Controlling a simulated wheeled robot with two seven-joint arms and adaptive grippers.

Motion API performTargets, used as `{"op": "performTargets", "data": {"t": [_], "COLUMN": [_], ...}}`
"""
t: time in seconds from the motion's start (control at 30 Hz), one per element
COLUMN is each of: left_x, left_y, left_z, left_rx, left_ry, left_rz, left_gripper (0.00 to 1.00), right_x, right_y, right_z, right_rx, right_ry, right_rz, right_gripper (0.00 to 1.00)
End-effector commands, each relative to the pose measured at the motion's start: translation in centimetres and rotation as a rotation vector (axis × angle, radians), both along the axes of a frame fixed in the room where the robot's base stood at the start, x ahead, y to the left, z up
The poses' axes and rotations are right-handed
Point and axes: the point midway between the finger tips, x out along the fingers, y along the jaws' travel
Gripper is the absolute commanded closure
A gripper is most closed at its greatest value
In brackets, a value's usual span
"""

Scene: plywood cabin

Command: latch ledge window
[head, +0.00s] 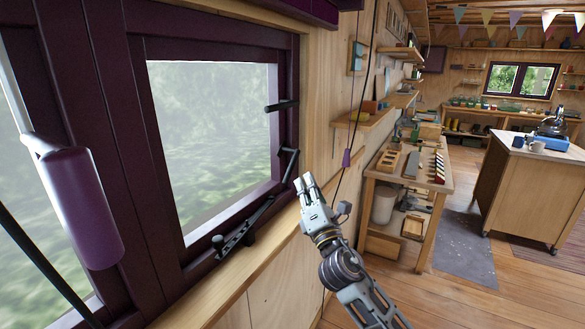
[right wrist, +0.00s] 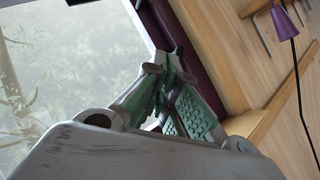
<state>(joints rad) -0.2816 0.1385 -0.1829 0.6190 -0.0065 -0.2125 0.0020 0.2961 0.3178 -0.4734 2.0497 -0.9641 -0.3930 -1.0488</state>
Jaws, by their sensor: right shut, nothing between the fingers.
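The window (head: 215,130) has a dark purple frame and a clear pane with greenery outside. A dark stay bar (head: 246,230) runs slantwise along the sill at the pane's lower edge. A dark lever handle (head: 288,163) is on the right side of the frame, with a dark peg (head: 282,105) above it. I cannot tell whether the window is fully closed. My right gripper (head: 305,182) is shut and empty, just right of the frame's lower right corner; I cannot tell if it touches anything. In the right wrist view its fingers (right wrist: 172,55) meet before the frame. My left gripper is not in view.
A purple cylinder (head: 80,205) hangs close at left before another pane. A wooden sill (head: 235,287) runs below the window. Small shelves (head: 360,119) and a workbench (head: 405,170) with items stand beyond. Open floor (head: 400,305) lies at lower right.

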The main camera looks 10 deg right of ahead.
Motion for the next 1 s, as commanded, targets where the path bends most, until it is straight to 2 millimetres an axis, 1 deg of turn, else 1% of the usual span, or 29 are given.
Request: {"op": "performTargets", "data": {"t": [0.03, 0.2, 0.3, 0.4, 0.5, 0.67, 0.8, 1.0], "left_x": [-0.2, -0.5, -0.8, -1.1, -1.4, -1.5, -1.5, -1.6], "left_y": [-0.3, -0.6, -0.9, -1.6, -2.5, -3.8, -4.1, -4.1], "left_z": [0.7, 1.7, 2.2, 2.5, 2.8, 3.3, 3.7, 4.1], "left_rx": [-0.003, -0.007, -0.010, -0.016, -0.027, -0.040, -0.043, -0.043], "left_ry": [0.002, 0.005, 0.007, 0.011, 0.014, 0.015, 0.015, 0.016], "left_rz": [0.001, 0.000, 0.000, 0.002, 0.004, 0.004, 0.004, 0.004], "left_gripper": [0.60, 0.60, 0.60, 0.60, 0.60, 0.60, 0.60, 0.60], "right_x": [0.2, 1.0, 1.5, 2.0, 2.4, 3.3, 3.9, 4.8], "right_y": [-0.7, -3.5, -5.3, -6.7, -8.1, -10.5, -12.1, -14.0], "right_z": [1.6, 5.5, 7.4, 8.6, 9.5, 10.6, 11.1, 11.1], "right_rx": [0.011, 0.056, 0.112, 0.172, 0.239, 0.367, 0.479, 0.625], "right_ry": [-0.013, -0.045, -0.044, -0.032, -0.013, 0.034, 0.083, 0.161], "right_rz": [-0.013, -0.052, -0.054, -0.045, -0.034, -0.007, 0.022, 0.068], "right_gripper": [1.00, 1.00, 1.00, 1.00, 1.00, 1.00, 1.00, 1.00]}}
